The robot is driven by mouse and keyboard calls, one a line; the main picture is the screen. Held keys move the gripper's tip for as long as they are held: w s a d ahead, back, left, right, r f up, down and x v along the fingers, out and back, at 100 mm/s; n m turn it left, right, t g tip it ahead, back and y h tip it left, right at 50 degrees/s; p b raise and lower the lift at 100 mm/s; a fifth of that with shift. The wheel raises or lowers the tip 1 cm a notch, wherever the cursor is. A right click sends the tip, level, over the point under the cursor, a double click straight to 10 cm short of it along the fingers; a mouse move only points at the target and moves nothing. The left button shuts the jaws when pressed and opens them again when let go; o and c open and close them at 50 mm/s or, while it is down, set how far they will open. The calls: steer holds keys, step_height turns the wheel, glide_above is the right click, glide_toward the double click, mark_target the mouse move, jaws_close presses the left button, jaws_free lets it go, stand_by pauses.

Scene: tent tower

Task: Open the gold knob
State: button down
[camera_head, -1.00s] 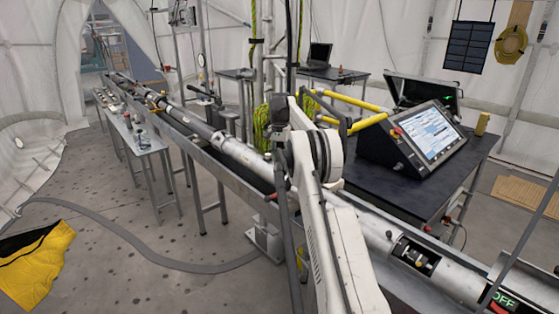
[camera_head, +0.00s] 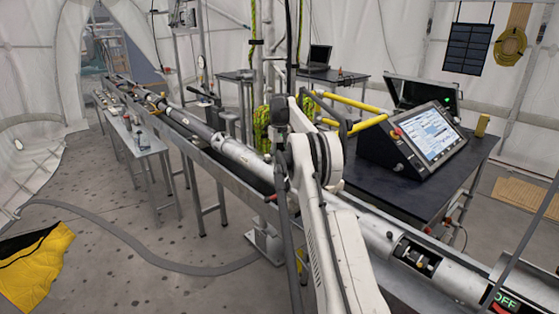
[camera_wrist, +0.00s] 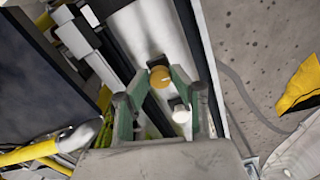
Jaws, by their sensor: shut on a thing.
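The gold knob (camera_wrist: 160,77) is a small round gold-coloured piece by a dark block on the pale tube, in the upper middle of the wrist view. My gripper (camera_wrist: 162,84) has green-sided fingers, one on each side of the knob, and is shut on it. A white round knob (camera_wrist: 181,114) sits just below, between the fingers and nearer my palm. In the head view my arm hides the gripper, and I cannot make out the gold knob there.
A long metal tube (camera_head: 240,155) runs diagonally across the tent. A dark table (camera_head: 400,185) with a console screen (camera_head: 428,135) stands to the right. A green OFF sign (camera_head: 506,301) is at lower right. A yellow cloth (camera_head: 38,268) and grey hose (camera_head: 110,232) lie on the floor.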

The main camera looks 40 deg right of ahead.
mark_target(279, 161)
steer(key=shift+n, duration=0.5)
steer(key=c, duration=1.5)
jaws_free()
steer(key=shift+r, duration=0.1)
steer(key=shift+r, duration=3.65)
